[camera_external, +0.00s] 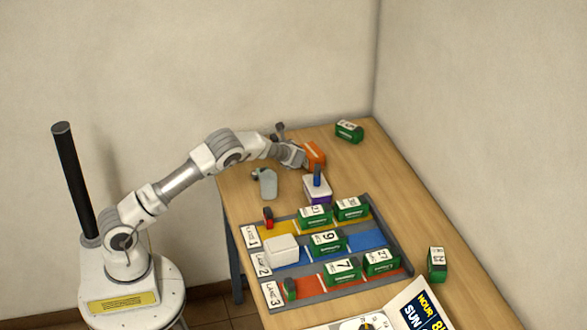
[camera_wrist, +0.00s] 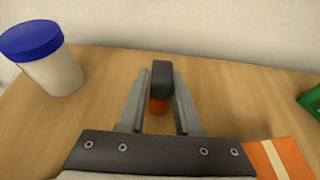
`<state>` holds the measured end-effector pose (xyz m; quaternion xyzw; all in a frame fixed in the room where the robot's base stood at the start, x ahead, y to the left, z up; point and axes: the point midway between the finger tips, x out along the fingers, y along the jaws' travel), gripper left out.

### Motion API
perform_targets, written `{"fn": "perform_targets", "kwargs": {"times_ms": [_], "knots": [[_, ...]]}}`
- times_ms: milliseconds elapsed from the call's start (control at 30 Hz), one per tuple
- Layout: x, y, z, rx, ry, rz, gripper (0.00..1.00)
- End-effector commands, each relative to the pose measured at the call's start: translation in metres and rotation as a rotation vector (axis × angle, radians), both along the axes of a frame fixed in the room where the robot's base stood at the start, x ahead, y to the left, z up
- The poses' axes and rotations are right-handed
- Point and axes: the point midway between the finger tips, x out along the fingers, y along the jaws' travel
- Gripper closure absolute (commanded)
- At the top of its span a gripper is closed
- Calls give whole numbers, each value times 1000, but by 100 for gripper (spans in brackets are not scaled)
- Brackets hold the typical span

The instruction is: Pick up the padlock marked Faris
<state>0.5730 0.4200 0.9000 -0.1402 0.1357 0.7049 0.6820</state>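My gripper (camera_wrist: 161,90) is low over the far left part of the table, with its two fingers apart. A small upright thing with a dark top and an orange-red lower part (camera_wrist: 159,105) stands between or just beyond the fingertips. Bare wood shows beside its lower part, so I see no firm hold. It may be a padlock; no name is readable on it. In the external view my gripper (camera_external: 293,155) hides this spot. Small red (camera_external: 268,216), blue (camera_external: 317,178) and green (camera_external: 290,288) things there may be padlocks too, their marks unreadable.
An orange box (camera_external: 315,155) is close beside my gripper. A white jar with a blue lid (camera_wrist: 50,70) stands left in the wrist view. A green block (camera_external: 349,131) is farther back. The lane tray (camera_external: 335,297) holds several green blocks and a white box (camera_external: 282,250).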

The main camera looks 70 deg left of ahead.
Motion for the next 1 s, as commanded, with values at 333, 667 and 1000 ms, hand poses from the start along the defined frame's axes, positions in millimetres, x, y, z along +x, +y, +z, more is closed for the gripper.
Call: {"fn": "perform_targets", "kwargs": {"times_ms": [333,667,1000], "knots": [[0,0,0,0,0,0,100],[0,0,5,1,-1,0,100],[2,-11,49,1,-1,-3,100]]}}
